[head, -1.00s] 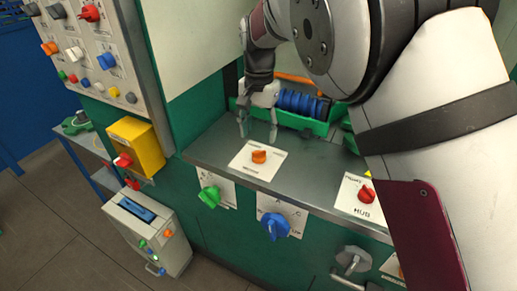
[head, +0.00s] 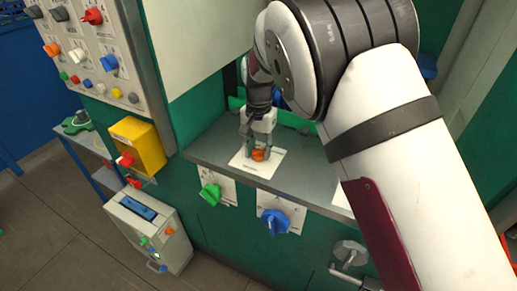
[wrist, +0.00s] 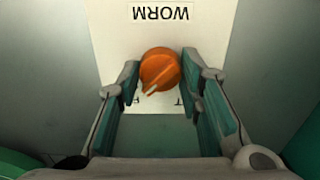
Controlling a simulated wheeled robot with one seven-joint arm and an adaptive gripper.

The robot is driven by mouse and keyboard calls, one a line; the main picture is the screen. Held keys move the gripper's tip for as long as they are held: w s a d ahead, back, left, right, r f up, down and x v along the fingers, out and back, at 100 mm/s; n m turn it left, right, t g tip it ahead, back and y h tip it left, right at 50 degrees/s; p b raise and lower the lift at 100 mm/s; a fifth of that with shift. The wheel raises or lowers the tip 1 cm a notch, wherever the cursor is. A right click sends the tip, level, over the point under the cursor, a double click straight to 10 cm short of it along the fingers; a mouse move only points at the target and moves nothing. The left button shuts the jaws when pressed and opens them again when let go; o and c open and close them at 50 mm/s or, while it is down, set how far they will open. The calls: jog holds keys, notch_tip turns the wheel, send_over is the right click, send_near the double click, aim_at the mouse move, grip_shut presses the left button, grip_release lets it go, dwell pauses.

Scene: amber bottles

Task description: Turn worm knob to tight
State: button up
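The orange worm knob (wrist: 158,68) sits on a white plate (wrist: 112,25) marked WORM, which appears upside down in the wrist view. The knob's pale pointer line aims to the lower left there. Other lettering on the plate is mostly hidden by the knob and fingers. My gripper (wrist: 160,72) is open, with one green-padded finger at each side of the knob and little gap visible. Whether the pads touch it is unclear. In the head view my gripper (head: 259,152) points down over the knob (head: 258,156) on the grey counter (head: 210,150).
A green knob (head: 210,192) and a blue knob (head: 273,222) are on the front panel below the counter. A yellow box (head: 138,145) and a panel of knobs (head: 85,45) stand at the left. My arm covers much of the right side.

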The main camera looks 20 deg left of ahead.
jog(key=shift+c, duration=1.2)
jog(key=shift+n, duration=0.3)
jog(key=n+b, duration=0.2)
jog(key=n, duration=0.2)
jog(key=shift+w+f+b, duration=0.1)
jog(key=shift+b, duration=0.3)
jog(key=n+b, duration=0.2)
jog(key=n, duration=0.2)
jog(key=shift+n+b, duration=0.3)
jog(key=shift+n, duration=0.1)
jog(key=n+b, duration=0.3)
jog(key=n, duration=0.2)
jog(key=shift+n+b, duration=0.65)
jog(key=shift+n, duration=1.15)
